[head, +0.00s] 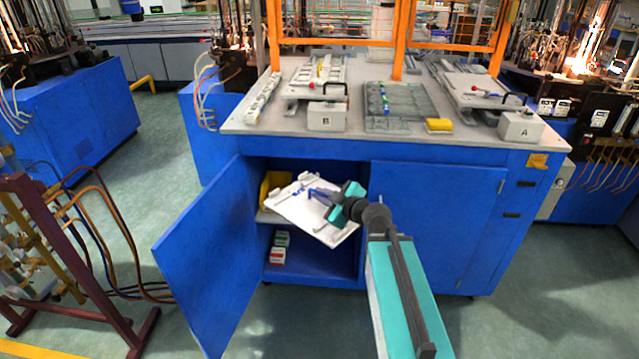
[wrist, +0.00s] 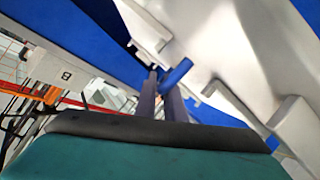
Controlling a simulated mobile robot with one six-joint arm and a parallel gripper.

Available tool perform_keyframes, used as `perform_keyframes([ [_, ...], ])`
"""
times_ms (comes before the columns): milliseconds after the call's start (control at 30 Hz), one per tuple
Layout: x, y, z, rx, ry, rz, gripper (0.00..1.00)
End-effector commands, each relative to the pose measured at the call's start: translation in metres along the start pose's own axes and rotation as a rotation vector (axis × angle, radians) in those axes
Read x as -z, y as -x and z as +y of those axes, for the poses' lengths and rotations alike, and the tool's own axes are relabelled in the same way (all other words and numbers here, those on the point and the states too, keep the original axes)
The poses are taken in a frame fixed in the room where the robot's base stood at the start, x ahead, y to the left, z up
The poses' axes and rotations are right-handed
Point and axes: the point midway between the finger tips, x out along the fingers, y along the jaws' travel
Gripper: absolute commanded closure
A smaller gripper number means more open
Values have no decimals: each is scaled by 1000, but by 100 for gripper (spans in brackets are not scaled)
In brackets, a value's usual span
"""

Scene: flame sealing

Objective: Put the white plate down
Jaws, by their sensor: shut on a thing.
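The white plate (head: 322,224) is in front of the open cabinet compartment, tilted, with small raised tabs along its edges. My gripper (head: 318,192) is shut on a blue handle on the plate and reaches in from the right. In the wrist view, my gripper (wrist: 162,92) closes on the blue handle, and the white plate (wrist: 225,50) fills the upper right. Whether the plate touches the shelf cannot be told. The plate hides much of the shelf (head: 268,216).
The blue cabinet door (head: 213,255) stands open at the left. A yellow bin (head: 272,184) is behind the plate. Small boxes (head: 278,254) sit on the compartment floor. The worktop (head: 255,126) above carries box B (head: 327,117), box A (head: 520,127) and a grey tray (head: 400,100).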

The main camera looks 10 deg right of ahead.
Motion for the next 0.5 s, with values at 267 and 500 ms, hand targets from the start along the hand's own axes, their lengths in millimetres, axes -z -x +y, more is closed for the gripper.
perform_keyframes([
  [267,-25,20,-44,162,69,126,100],
  [500,-26,46,-76,306,137,233,100],
])
